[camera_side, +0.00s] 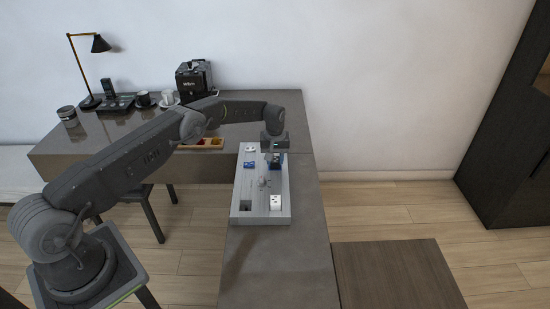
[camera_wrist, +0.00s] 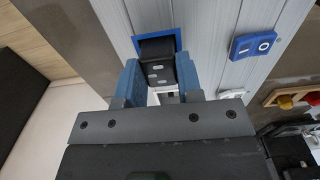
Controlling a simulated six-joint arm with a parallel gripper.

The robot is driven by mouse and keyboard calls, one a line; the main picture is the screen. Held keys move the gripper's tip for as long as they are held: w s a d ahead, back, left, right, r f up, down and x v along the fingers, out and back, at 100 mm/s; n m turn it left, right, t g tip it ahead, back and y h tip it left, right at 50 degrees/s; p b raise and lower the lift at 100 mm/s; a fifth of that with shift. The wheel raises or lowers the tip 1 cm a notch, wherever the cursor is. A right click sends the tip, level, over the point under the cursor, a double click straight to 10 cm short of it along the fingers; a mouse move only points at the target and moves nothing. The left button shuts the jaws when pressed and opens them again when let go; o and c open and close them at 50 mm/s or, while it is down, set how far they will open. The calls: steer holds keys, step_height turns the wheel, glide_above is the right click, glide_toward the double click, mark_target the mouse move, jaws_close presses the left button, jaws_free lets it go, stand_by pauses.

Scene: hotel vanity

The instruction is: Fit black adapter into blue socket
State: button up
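The black adapter (camera_wrist: 157,65) is between the two blue fingers of my gripper (camera_wrist: 159,78) in the wrist view, and the fingers appear closed on its sides. Its far end overlaps the blue socket (camera_wrist: 180,41), a blue square frame on the grey panel. How far the adapter sits inside the frame is hidden. In the side view my gripper (camera_side: 275,157) is low over the far right part of the panel, and the adapter and socket there are too small to tell apart.
The grey panel (camera_side: 240,190) lies on the desk. It carries a blue switch (camera_side: 250,165), a white fitting (camera_side: 251,148), a knob (camera_side: 263,182), a dark square socket (camera_side: 246,205) and a white block (camera_side: 277,203). A tray (camera_side: 203,143) stands left. The near desk is clear.

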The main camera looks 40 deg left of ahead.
mark_target(275, 160)
steer(key=o, duration=0.5)
steer(key=shift+o, duration=0.2)
steer(key=shift+r, duration=0.1)
step_height(275, 160, up, 14)
steer(key=shift+f, duration=0.2)
stand_by(0.4)
